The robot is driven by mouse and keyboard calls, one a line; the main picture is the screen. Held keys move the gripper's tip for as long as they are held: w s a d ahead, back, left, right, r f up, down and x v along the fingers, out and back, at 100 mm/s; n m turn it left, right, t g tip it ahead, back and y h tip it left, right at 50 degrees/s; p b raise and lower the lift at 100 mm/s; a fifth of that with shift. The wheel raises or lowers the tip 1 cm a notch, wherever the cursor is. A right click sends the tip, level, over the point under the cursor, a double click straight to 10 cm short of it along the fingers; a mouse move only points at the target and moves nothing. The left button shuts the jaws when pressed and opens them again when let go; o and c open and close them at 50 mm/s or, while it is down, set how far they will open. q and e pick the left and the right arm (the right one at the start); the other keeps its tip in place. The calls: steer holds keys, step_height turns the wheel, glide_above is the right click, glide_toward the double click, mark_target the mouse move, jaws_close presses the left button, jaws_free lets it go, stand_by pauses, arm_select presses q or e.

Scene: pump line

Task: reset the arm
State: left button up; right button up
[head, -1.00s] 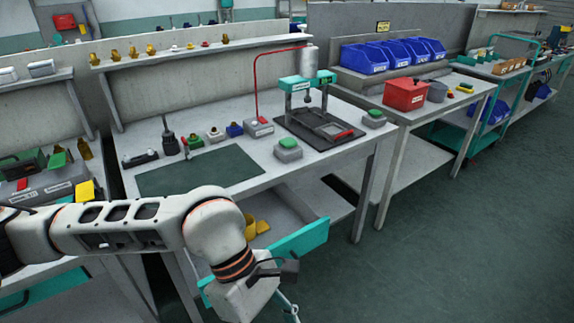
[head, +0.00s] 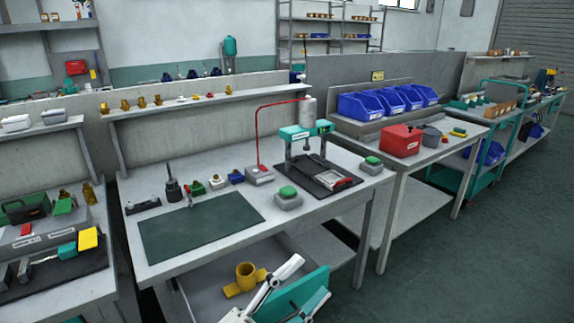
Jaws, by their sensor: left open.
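My left gripper (head: 274,289) is at the bottom edge of the head view, in front of the workbench (head: 240,168). It is open and no object shows in it. Its lower part and most of my left arm are cut off by the frame edge. It overlaps the open drawer's teal front (head: 294,300) in the picture; I cannot tell whether they touch. A yellow pipe fitting (head: 245,279) lies in the drawer, just left of the gripper. My right gripper is not in view.
A green mat (head: 198,231) lies on the bench, clear on top. Behind it stand small fittings and a teal-and-white press (head: 304,131). A grey box with a green button (head: 288,197) sits near the front edge. A red bin (head: 400,141) stands on the right table. Floor at right is free.

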arm_select(q)
steer(key=a+f+n+t+y, duration=0.1)
steer(key=a+f+n+y, duration=0.55)
steer(key=f, duration=0.35)
steer(key=a+f+n+t+y, duration=0.1)
steer(key=a+f+n+y, duration=0.5)
steer(key=f, duration=0.4)
steer(key=s+a+f+n+g+y, duration=0.1)
steer(key=s+a+f+n+g, duration=0.1)
steer(key=s+a+f, duration=0.3)
steer(key=s+a+f+n+g+y+p, duration=0.1)
steer(key=s+a+f+n, duration=0.4)
steer(key=f, duration=0.6)
steer(key=s+g+y, duration=0.1)
steer(key=s+g, duration=0.1)
steer(key=shift+s+a+g, duration=0.15)
steer(key=shift+a+g, duration=0.15)
